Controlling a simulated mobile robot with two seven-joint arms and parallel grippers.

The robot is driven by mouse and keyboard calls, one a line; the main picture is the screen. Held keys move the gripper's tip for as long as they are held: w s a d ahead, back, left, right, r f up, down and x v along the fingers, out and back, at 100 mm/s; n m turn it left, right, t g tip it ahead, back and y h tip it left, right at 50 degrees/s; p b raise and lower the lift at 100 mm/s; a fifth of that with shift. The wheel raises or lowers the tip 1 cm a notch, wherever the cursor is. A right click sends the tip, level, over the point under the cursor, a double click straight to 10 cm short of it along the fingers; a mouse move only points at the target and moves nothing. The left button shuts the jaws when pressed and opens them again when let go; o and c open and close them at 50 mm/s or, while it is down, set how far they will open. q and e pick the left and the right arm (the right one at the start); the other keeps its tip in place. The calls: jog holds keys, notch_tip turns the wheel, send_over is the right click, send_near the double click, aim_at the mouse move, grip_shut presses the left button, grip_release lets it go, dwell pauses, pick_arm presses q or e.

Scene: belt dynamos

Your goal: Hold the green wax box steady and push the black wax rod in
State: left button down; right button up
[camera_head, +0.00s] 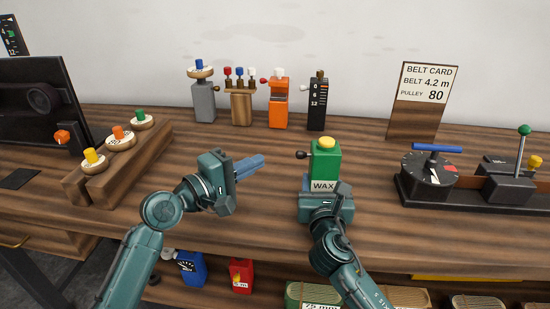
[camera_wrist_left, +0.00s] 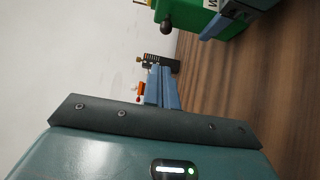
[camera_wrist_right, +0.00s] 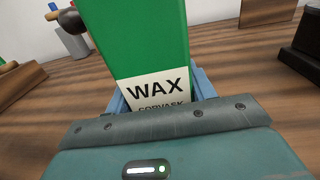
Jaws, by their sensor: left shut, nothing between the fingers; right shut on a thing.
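The green wax box (camera_head: 325,165) stands upright on the bench with a yellow knob on top and a WAX label on its near face. It also shows in the right wrist view (camera_wrist_right: 138,40). The black wax rod (camera_head: 302,155) sticks out of its left side; its round end shows in the left wrist view (camera_wrist_left: 167,25). My right gripper (camera_head: 326,190) is shut on the lower part of the box. My left gripper (camera_head: 262,162) is shut and empty, its blue fingers pointing right, a short gap left of the rod's end.
Several small devices stand along the wall, among them an orange one (camera_head: 279,105) and a black one (camera_head: 317,105). A wooden rack (camera_head: 100,188) with coloured knobs is at left. A dial machine (camera_head: 430,175) stands at right.

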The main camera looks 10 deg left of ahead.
pick_arm(q)
jog(key=v, duration=0.6)
jog(key=shift+s+a, duration=0.15)
jog(key=shift+a, duration=0.05)
pick_arm(e)
jog(key=shift+d+f, duration=0.1)
jog(key=shift+f, duration=0.1)
jog(key=o, duration=1.1)
jog(key=shift+c, duration=0.2)
jog(key=o, duration=0.3)
jog(key=shift+r, duration=0.15)
